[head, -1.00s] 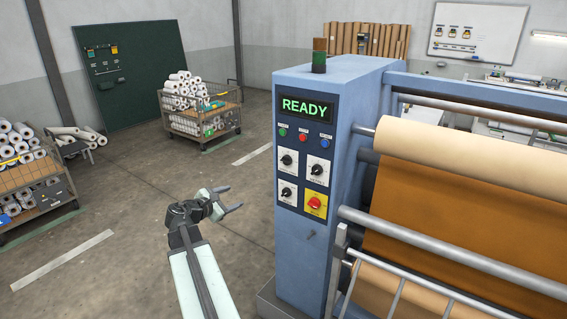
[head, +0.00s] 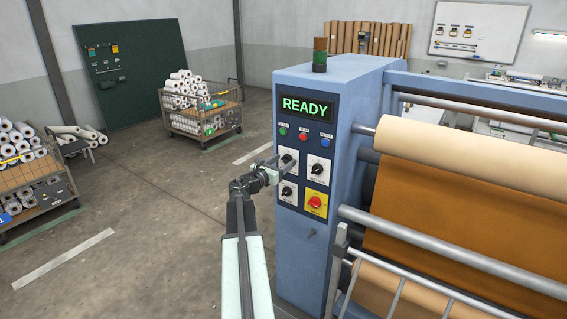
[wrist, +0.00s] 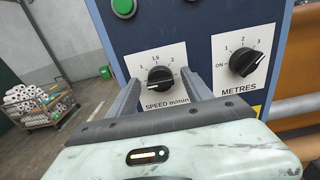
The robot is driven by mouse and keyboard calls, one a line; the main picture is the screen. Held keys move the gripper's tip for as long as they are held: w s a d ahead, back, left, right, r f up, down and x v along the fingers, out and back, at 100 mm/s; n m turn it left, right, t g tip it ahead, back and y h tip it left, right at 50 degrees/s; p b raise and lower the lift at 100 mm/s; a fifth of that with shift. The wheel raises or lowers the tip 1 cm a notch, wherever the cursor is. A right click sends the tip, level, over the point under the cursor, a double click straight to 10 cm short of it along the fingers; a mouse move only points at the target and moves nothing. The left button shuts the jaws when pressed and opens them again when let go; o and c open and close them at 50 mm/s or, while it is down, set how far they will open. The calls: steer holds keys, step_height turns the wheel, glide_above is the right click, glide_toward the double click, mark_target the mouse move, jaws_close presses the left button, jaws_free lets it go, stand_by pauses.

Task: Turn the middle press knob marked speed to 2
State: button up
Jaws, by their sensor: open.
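The speed knob (wrist: 160,78) is black, on a white plate marked "SPEED m/min" with 1, 1.5 and 2 around it. Its grip bar lies roughly crosswise in the wrist view, and I cannot tell for sure which mark it points at. In the head view the speed plate is partly covered by my gripper (head: 284,162), which reaches the press panel from the left. My gripper is open, with one finger on each side of the knob in the wrist view. I cannot tell whether a finger touches it.
The METRES knob (wrist: 246,61) is close on the right. A green button (wrist: 123,6) is above. In the head view, a lower knob (head: 287,192) and a red switch on a yellow plate (head: 315,202) are below. The screen (head: 305,106) reads READY.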

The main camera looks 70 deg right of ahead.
jaws_close()
